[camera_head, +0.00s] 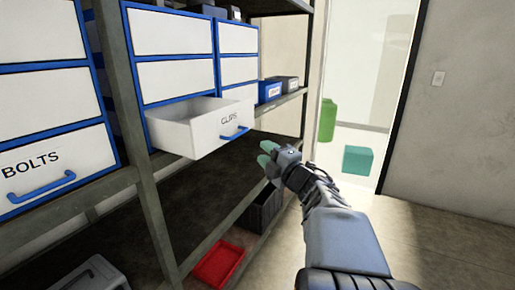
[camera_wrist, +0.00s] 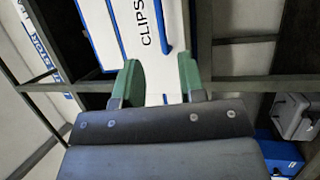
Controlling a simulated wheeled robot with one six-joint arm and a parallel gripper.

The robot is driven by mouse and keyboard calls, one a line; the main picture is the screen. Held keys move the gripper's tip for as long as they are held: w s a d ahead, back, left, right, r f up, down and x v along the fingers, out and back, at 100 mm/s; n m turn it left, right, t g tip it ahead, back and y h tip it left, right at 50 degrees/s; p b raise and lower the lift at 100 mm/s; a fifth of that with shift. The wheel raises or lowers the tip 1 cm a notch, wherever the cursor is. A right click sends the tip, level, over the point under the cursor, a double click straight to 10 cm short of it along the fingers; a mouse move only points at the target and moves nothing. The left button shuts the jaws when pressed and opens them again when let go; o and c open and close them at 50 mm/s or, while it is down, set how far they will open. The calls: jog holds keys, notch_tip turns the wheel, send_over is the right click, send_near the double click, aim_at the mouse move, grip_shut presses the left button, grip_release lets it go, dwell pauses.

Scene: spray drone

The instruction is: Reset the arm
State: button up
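My gripper (camera_head: 267,155) is at the end of my outstretched arm, just below and right of the open drawer labelled CLIPS (camera_head: 205,125). In the wrist view the two green fingers of my gripper (camera_wrist: 158,85) are apart with nothing between them. The white front of the CLIPS drawer (camera_wrist: 140,45) shows beyond the fingertips, with its blue handle beside the lettering. The drawer is pulled out of its blue-framed cabinet, and the visible part of its inside looks empty.
A closed drawer labelled BOLTS (camera_head: 40,165) is at the left. Blue and grey bins (camera_head: 270,91) stand on the shelf. A red tray (camera_head: 218,264) and a dark crate (camera_head: 262,208) are low down. A teal box (camera_head: 357,160) lies beyond the doorway. Floor at the right is clear.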

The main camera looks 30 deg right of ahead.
jog(key=shift+s+d+f, duration=0.1)
jog(key=shift+s+f, duration=0.05)
jog(key=shift+s, duration=0.5)
jog(key=s+d+f+m+g+h+p, duration=0.1)
jog(key=s+d+f+m+g+h, duration=0.2)
jog(key=d+f+m+g+h, duration=0.9)
jog(key=s+a+f+m+g+y+p, duration=0.1)
jog(key=s+a+m+y+p, duration=0.1)
jog(key=a+m, duration=0.3)
jog(key=s+a+f+m+g+y+p, duration=0.1)
jog(key=s+a+m+y, duration=0.2)
jog(key=a, duration=0.4)
jog(key=s+a+r+n+g+y+p, duration=0.1)
jog(key=s+a+y+p, duration=0.1)
jog(key=a, duration=0.7)
jog(key=s+a+r+g+y+p, duration=0.1)
jog(key=s+a+y+p, duration=0.1)
jog(key=a, duration=0.8)
jog(key=shift+s+r+n+y+p, duration=0.25)
jog(key=shift+n+y+p, duration=0.25)
jog(key=shift+p, duration=0.4)
